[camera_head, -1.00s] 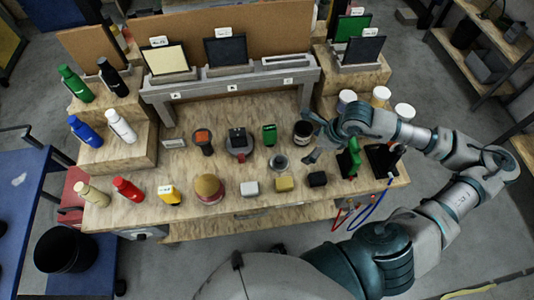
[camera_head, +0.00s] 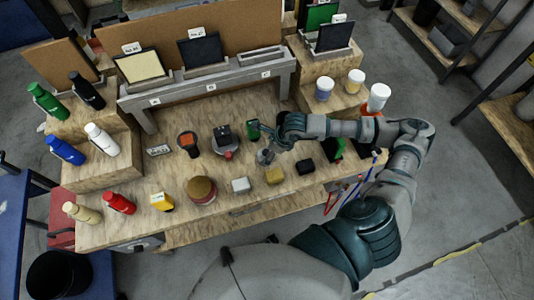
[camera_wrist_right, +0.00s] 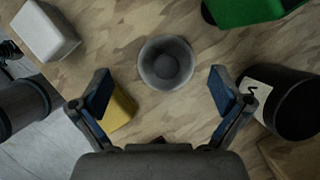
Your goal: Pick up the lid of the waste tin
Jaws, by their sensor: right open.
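A small round grey metal piece (camera_head: 265,157), apparently the waste tin with its lid, stands on the wooden bench. In the right wrist view its round grey top (camera_wrist_right: 166,62) has a pale rim and a darker middle. I cannot make out where the lid meets the tin. My right gripper (camera_head: 267,143) is above and close to it. In the wrist view its two blue-padded fingers (camera_wrist_right: 162,93) are wide apart with nothing between them, and the tin lies just beyond their tips. My left gripper is not in view.
A black labelled jar (camera_wrist_right: 291,101) stands close to the right finger. A yellow block (camera_wrist_right: 119,108) shows by the left finger. Bottles line the bench's left side.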

